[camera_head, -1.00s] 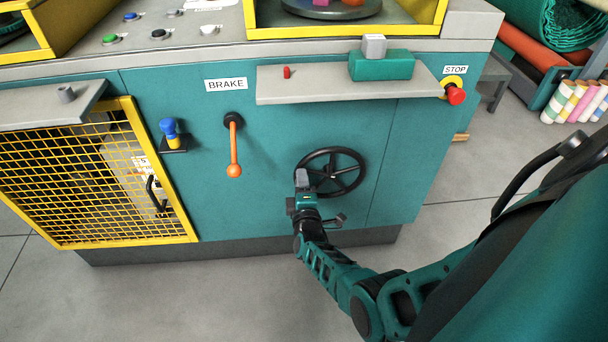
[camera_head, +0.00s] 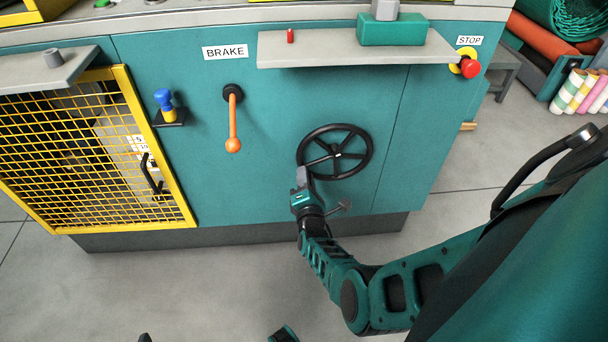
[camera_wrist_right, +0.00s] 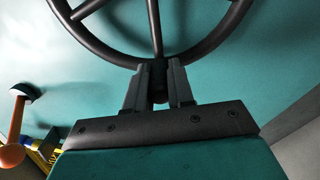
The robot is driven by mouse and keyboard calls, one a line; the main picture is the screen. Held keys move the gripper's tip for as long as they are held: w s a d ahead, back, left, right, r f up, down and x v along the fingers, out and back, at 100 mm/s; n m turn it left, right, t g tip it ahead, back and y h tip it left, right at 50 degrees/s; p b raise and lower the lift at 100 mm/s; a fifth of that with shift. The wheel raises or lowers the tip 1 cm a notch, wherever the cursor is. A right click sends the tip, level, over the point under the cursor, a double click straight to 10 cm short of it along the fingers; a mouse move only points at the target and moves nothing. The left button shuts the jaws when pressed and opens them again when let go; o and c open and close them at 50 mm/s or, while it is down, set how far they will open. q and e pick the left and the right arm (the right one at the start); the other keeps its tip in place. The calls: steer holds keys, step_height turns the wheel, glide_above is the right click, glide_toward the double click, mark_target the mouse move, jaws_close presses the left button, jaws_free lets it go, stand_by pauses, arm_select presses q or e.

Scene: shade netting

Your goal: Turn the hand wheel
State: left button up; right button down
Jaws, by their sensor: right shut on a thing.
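The black hand wheel (camera_head: 341,152) with spokes is mounted on the teal front panel of the machine. My right gripper (camera_head: 303,177) is at the lower left of its rim in the head view. In the right wrist view, my right gripper (camera_wrist_right: 159,68) is shut on the rim of the hand wheel (camera_wrist_right: 103,46), where a spoke meets it.
Left of the wheel are an orange brake lever (camera_head: 233,125), a blue knob (camera_head: 164,101) and a yellow mesh guard (camera_head: 95,155). Above it a grey shelf (camera_head: 330,50) sticks out, with a red stop button (camera_head: 471,69) at its right end. The floor in front is clear.

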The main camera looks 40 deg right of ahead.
arm_select(q)
steer(key=shift+w+d, duration=0.1)
steer(key=shift+d, duration=0.15)
arm_select(e)
steer(key=shift+s+d+f, duration=0.2)
steer(key=shift+d+f, duration=0.05)
steer(key=shift+d, duration=0.15)
steer(key=c, duration=1)
jaws_free()
arm_select(q)
steer(key=shift+a, duration=0.1)
arm_select(e)
steer(key=shift+a, duration=0.1)
arm_select(q)
steer(key=shift+a, duration=0.1)
